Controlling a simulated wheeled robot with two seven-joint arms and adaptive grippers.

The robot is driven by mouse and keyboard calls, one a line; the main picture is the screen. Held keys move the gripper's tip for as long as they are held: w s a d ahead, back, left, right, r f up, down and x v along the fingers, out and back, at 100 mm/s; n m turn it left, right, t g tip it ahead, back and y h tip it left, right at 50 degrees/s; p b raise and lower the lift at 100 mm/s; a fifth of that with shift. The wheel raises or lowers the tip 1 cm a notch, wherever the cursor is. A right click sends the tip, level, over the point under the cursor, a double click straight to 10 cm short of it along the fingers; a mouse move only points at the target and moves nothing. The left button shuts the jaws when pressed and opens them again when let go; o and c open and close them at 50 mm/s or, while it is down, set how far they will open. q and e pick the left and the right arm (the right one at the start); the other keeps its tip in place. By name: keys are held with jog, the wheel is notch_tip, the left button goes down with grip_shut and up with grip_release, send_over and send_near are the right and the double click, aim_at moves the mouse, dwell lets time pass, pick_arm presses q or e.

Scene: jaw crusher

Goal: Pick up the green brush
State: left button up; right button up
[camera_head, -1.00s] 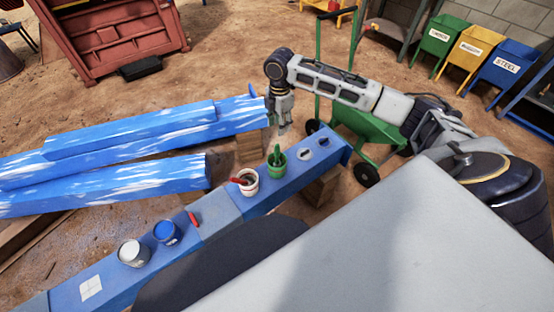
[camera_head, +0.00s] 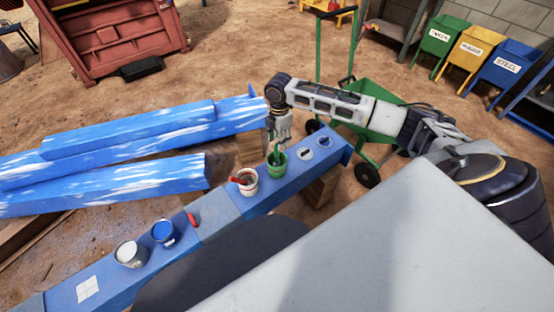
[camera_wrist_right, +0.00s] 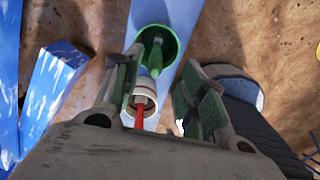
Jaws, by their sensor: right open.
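The green brush (camera_wrist_right: 155,57) stands in a green can (camera_wrist_right: 171,35), handle up, in the right wrist view. In the head view the brush handle (camera_head: 277,150) rises from the green can (camera_head: 276,166) on the blue beam. My right gripper (camera_head: 279,138) is open and empty, above and just behind the can, close to the handle's top. In the right wrist view its two fingers (camera_wrist_right: 157,93) are spread apart, with the brush beyond them. I cannot tell if a finger touches the handle. My left gripper is not in view.
A white can with a red brush (camera_head: 245,181) stands just left of the green can. A blue can (camera_head: 164,233) and a grey-white can (camera_head: 130,254) stand farther along the blue beam (camera_head: 215,216). A green wheelbarrow (camera_head: 369,150) is behind my right arm.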

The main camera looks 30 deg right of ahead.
aim_at(277, 158)
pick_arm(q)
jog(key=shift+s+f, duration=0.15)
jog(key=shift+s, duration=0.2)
pick_arm(e)
jog(key=shift+f, duration=0.15)
jog(key=shift+w+a+f, duration=0.1)
jog(key=shift+a+f, duration=0.05)
jog(key=shift+f, duration=0.35)
jog(key=shift+f+b, duration=0.3)
jog(key=shift+f, duration=0.05)
jog(key=shift+w+a+f, duration=0.15)
jog(key=shift+f, duration=0.25)
jog(key=shift+f+b, duration=0.35)
jog(key=shift+f, duration=0.85)
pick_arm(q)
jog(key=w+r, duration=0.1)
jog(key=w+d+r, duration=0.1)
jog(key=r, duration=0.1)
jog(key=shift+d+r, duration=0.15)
pick_arm(e)
grip_shut()
